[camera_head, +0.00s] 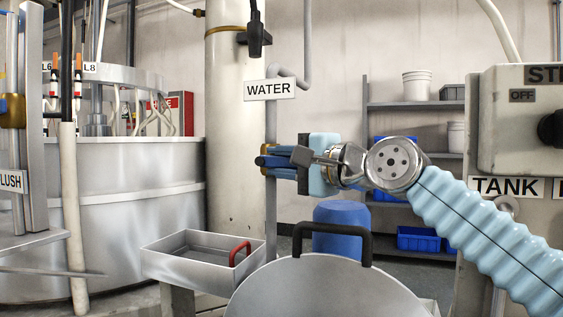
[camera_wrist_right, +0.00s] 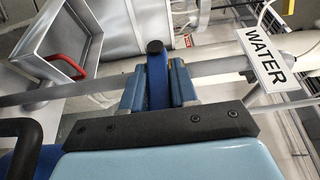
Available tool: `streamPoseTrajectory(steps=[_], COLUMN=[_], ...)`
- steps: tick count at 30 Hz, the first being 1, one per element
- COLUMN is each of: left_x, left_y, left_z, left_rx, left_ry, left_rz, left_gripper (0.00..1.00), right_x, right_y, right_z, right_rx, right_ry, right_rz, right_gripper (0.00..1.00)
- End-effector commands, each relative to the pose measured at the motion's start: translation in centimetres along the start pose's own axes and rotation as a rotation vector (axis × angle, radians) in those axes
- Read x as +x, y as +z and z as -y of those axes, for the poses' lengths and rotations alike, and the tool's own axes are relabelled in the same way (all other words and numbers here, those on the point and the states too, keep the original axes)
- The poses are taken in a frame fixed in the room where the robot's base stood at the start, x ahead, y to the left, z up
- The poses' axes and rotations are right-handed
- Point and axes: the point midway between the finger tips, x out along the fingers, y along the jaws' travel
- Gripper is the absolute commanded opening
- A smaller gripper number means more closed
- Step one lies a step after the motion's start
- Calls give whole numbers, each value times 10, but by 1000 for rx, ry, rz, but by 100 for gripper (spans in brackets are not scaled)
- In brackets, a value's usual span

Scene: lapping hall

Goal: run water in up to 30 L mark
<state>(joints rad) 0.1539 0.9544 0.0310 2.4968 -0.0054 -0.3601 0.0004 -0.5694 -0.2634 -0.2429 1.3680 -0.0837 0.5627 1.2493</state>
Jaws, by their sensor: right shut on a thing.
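My right gripper (camera_head: 283,162) reaches in from the right and is shut on a blue valve lever (camera_wrist_right: 157,72) at the upright water pipe (camera_head: 271,130). In the right wrist view the dark-tipped lever stands between the two blue fingers. A white sign reading WATER (camera_head: 269,89) hangs on the pipe above the gripper; it also shows in the right wrist view (camera_wrist_right: 265,58). A large round grey metal vessel or lid (camera_head: 325,292) with a black handle (camera_head: 332,240) is at the bottom middle. No 30 L mark or water is visible. My left gripper is out of view.
A grey metal tray (camera_head: 190,265) with a red handle (camera_head: 240,254) stands left of the round vessel. A blue drum (camera_head: 342,220) is behind it. A control box (camera_head: 520,115) and a TANK label (camera_head: 505,187) are at the right. Shelves (camera_head: 415,104) stand at the back.

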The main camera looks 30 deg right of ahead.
Motion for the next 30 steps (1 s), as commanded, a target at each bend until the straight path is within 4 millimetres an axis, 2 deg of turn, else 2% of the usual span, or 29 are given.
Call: streamPoseTrajectory(steps=[5, 8, 16, 28, 29, 30], left_x=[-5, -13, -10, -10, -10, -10], left_y=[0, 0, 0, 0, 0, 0], left_z=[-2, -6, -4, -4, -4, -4], left_rx=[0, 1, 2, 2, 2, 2], left_ry=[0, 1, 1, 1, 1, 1], left_rz=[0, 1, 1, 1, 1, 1], left_gripper=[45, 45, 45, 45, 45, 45], right_x=[1, 1, 2, 2, 2, 2], right_y=[0, -1, 1, 1, 1, 1], right_z=[4, 8, 10, 10, 10, 10], right_rx=[-12, -43, -114, -123, -123, -123], right_ry=[29, 105, 273, 300, 300, 300], right_rz=[-2, -4, 0, 1, 1, 1], right_gripper=[0, 0, 0, 0, 32, 39])
